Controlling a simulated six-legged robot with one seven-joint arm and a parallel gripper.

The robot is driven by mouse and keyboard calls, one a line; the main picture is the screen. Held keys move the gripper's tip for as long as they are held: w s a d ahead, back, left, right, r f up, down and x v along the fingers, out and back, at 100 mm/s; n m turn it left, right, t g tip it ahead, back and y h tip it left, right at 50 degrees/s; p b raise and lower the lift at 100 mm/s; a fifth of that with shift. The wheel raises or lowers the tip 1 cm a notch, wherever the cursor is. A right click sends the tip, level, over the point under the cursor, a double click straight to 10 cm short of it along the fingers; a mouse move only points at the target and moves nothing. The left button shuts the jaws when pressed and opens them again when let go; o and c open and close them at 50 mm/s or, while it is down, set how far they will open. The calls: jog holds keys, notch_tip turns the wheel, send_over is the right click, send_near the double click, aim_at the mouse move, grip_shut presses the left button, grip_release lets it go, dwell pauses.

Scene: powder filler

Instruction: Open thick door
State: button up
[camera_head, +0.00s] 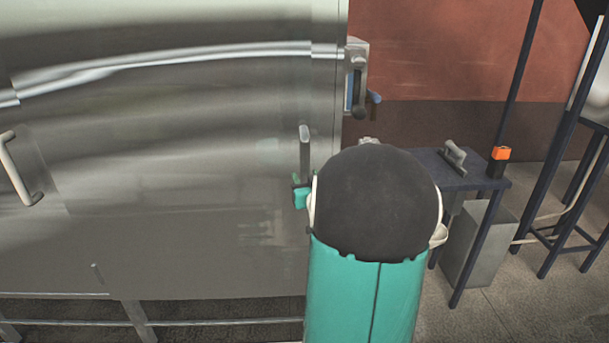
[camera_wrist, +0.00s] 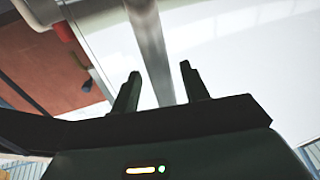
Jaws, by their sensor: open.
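The thick door (camera_head: 180,190) is a large, shiny metal panel filling the left of the head view, and it looks shut. Its upright bar handle (camera_head: 305,150) is near its right edge. In the wrist view, the handle (camera_wrist: 151,45) runs down between the two dark fingers of my gripper (camera_wrist: 160,84). The fingers are apart, one on each side of the bar. I cannot tell whether either touches it. In the head view, my dark, round arm joint and teal arm link hide most of my gripper and the handle's lower end.
A latch (camera_head: 357,80) with a dark lever is beside the door's upper right edge. Another handle (camera_head: 20,170) is at the far left. A dark table (camera_head: 485,183) with a metal tool and an orange-topped item stands to the right, with a grey box (camera_head: 478,245) below.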

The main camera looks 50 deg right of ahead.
jog(key=shift+x, duration=1.1)
jog(key=shift+c, duration=0.5)
grip_shut()
jog(key=shift+s, duration=0.1)
